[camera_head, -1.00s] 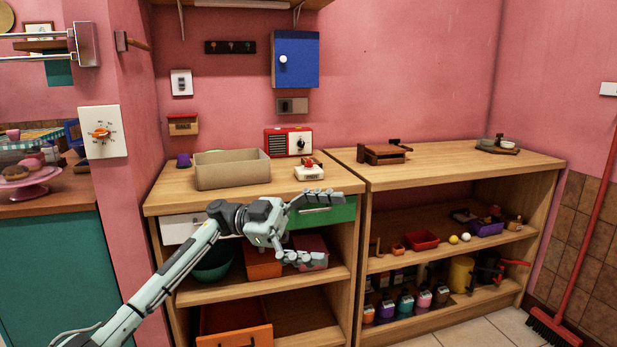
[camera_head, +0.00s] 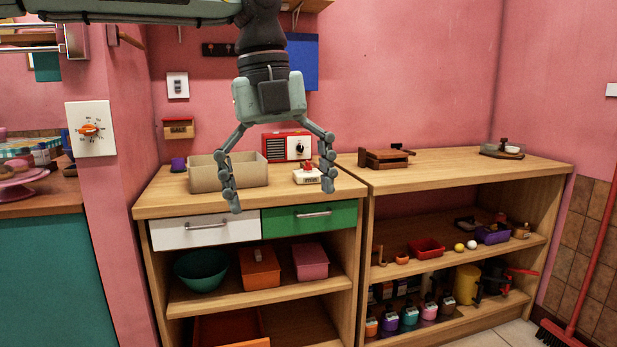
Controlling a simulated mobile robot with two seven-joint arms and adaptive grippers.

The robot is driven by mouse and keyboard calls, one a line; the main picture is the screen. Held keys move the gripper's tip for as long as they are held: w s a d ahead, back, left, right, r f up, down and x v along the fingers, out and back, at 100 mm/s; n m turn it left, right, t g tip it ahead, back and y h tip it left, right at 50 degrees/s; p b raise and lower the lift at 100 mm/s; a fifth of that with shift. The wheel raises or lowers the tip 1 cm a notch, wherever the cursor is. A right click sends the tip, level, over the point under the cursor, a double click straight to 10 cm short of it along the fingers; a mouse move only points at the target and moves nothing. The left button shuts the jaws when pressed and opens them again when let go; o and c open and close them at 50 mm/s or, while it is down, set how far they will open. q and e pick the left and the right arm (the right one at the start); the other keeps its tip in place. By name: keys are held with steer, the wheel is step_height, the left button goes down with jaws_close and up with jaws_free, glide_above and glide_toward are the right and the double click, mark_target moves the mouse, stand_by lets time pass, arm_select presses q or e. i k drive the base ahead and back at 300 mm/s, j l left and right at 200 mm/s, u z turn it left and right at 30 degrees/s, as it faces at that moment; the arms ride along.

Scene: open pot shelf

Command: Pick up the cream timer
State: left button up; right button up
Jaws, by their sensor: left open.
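The cream timer (camera_head: 305,177) looks like a small cream box with a red knob on top. It sits on the left wooden counter near its right end, in front of a red radio-like box. My left gripper (camera_head: 281,193) hangs from above with its fingers pointing down, wide open and empty. Its right finger overlaps the timer's right side in the picture and hides part of it. The left finger is apart from the timer, in front of the beige bin. I cannot tell whether any finger touches the timer. My right gripper is not in view.
The beige bin (camera_head: 206,178) stands left of the timer, and the red box (camera_head: 272,148) stands behind it. White (camera_head: 180,234) and green (camera_head: 340,215) drawers sit below the counter top (camera_head: 160,202). A wooden block-like item (camera_head: 385,158) is on the right counter, which has free room.

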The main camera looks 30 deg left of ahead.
mark_target(301, 177)
steer(key=i+j, duration=1.45)
steer(key=i, duration=0.15)
